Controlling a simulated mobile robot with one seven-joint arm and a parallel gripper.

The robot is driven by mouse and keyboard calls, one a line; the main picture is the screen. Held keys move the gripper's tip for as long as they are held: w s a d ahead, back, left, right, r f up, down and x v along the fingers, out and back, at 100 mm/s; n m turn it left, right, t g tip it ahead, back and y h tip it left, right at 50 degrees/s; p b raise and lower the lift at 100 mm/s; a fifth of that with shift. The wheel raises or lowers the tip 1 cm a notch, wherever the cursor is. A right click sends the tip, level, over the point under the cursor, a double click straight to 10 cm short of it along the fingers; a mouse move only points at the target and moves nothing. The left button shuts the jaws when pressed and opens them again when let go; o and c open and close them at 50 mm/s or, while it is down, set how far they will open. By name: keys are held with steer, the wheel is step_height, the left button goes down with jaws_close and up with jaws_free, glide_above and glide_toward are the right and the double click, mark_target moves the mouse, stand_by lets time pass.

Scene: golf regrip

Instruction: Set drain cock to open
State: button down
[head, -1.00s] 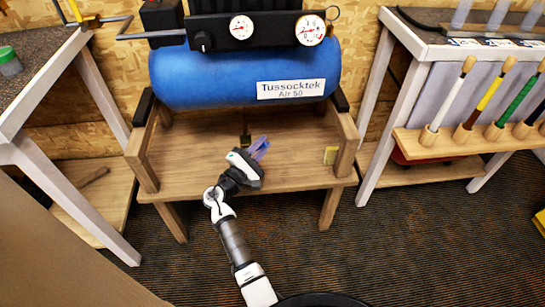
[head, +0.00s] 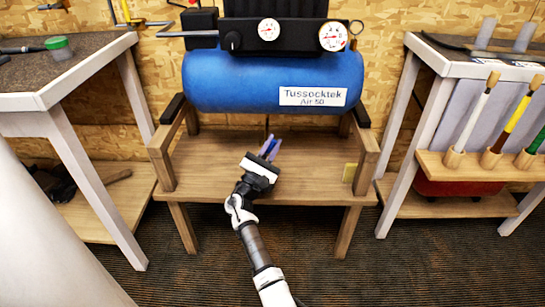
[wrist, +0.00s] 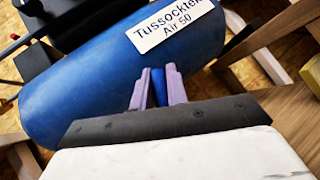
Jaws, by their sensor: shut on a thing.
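The blue air tank (head: 225,85), labelled Tussocktek Air 50, lies across a wooden stand; it also fills the upper left of the wrist view (wrist: 85,92). A thin dark stem of the drain cock (head: 267,123) hangs below the tank's middle. My gripper (head: 270,146) reaches under the tank from the front, its purple fingers at the stem's lower end. In the wrist view my gripper (wrist: 158,88) has its fingers close together with a narrow blue strip between them. It is shut on the drain cock, whose handle is mostly hidden, so its setting cannot be told.
Workbenches flank the stand; the left one holds a green-lidded jar (head: 58,47). The right one has a club rack (head: 475,168). Dark carpet in front is clear.

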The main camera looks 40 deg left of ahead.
steer(key=shift+s+a+r+n+y+b, duration=0.1)
steer(key=shift+s+a+n+y+b, duration=0.35)
steer(key=shift+n+y, duration=1.35)
steer(key=shift+a+r+n+y+b, duration=0.1)
steer(key=shift+a+n+y+b, duration=0.35)
steer(key=shift+n+y, duration=1.35)
steer(key=shift+s+a+r+n+y+b, duration=0.2)
steer(key=shift+n+y+b, duration=0.5)
steer(key=shift+n+y, duration=1.05)
steer(key=shift+s+f+n, duration=0.1)
steer(key=shift+f+n, duration=0.05)
steer(key=shift+n, duration=0.2)
steer(key=c, duration=1.4)
jaws_free()
step_height(320, 180, up, 20)
steer(key=p, duration=0.4)
